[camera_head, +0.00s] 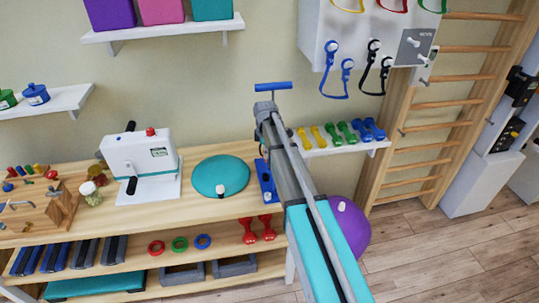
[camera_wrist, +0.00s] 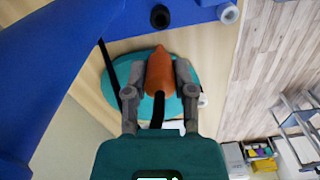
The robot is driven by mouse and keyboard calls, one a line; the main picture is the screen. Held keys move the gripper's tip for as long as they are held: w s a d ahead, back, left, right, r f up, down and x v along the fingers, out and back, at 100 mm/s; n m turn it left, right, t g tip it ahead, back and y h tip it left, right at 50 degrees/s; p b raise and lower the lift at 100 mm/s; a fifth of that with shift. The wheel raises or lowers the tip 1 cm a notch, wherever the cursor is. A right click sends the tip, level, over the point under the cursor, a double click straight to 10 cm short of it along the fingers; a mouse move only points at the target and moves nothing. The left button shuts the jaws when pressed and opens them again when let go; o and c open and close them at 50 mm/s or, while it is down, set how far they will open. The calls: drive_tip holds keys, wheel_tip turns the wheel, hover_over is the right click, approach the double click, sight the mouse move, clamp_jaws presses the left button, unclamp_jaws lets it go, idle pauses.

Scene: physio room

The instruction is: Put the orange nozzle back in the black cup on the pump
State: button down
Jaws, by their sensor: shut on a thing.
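The orange nozzle (camera_wrist: 160,72) is held between the two grey fingers of my gripper (camera_wrist: 157,84) in the wrist view. Its narrow tip points to the picture's top and a black hose hangs from its near end. The black cup (camera_wrist: 160,16) is a dark ring beside the blue pump part (camera_wrist: 60,60), above the nozzle tip in the picture and apart from it.
A teal cushion (camera_head: 222,176) lies left of the pump on the wooden table (camera_head: 222,207). A white device (camera_head: 140,158) stands further left. Dumbbells on a wall shelf (camera_head: 345,148) and a purple ball (camera_head: 348,228) are to the right.

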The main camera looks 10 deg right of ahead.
drive_tip(key=shift+f, duration=0.15)
idle(0.3)
wheel_tip(320, 180, down, 6)
drive_tip(key=b, duration=0.6)
drive_tip(key=shift+f+b, duration=0.25)
drive_tip(key=shift+b, duration=0.1)
drive_tip(key=shift+f+b, duration=1.4)
drive_tip(key=shift+b, duration=0.05)
idle(1.8)
drive_tip(key=shift+c, duration=1.8)
unclamp_jaws()
drive_tip(key=shift+o, duration=0.2)
drive_tip(key=shift+r, duration=0.1)
drive_tip(key=shift+r+p, duration=3.4)
drive_tip(key=shift+p, duration=0.15)
